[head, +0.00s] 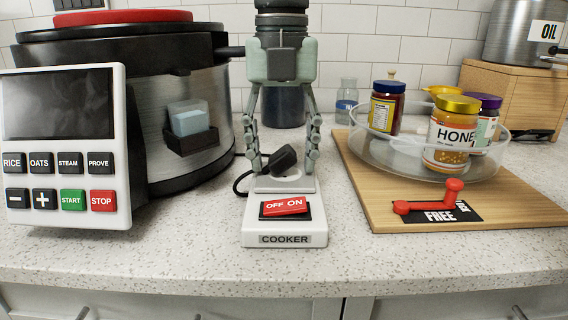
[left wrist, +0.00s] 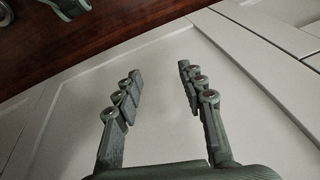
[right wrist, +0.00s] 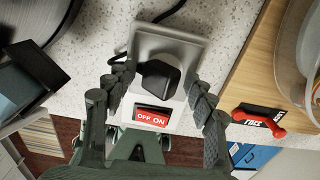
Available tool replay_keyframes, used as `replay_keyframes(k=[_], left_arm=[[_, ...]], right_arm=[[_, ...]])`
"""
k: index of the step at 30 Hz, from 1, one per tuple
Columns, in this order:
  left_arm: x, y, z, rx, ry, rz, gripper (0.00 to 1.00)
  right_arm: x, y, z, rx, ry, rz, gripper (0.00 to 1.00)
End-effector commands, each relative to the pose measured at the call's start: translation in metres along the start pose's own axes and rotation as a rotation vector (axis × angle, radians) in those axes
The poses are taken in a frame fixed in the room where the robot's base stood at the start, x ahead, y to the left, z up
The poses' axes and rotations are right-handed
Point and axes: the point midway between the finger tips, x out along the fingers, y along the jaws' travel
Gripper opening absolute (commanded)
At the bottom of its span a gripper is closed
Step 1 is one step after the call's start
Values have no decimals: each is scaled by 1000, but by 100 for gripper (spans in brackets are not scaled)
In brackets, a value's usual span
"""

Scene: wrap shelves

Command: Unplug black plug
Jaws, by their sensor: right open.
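The black plug (head: 283,158) sits in the white socket unit labelled COOKER (head: 284,218), with a black cord running off its left side. A red OFF ON switch (head: 285,206) is at the front of that unit. My right gripper (head: 284,155) is open, pointing down, with its fingers on either side of the plug. In the right wrist view the plug (right wrist: 157,80) lies between and just beyond the spread fingertips, which appear clear of it. My left gripper (left wrist: 158,82) is open and empty in front of white cabinet panels; it is out of the head view.
A large cooker (head: 190,110) with a button panel (head: 68,150) stands to the left. To the right, a wooden board (head: 375,190) holds a clear turntable with jars and a red handle (head: 430,198). A small glass jar (head: 346,97) stands behind. The counter's front strip is clear.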

Motion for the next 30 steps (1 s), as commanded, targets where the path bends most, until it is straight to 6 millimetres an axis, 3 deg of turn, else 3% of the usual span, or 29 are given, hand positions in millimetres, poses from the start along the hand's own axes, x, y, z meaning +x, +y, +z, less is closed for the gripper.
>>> replay_keyframes(k=[17,30], left_arm=[[1,1,1,0,-1,1,40],[1,1,1,1,-2,1,40]], right_arm=[[0,-1,0,1,0,0,55],[1,-1,0,0,1,-1,2]])
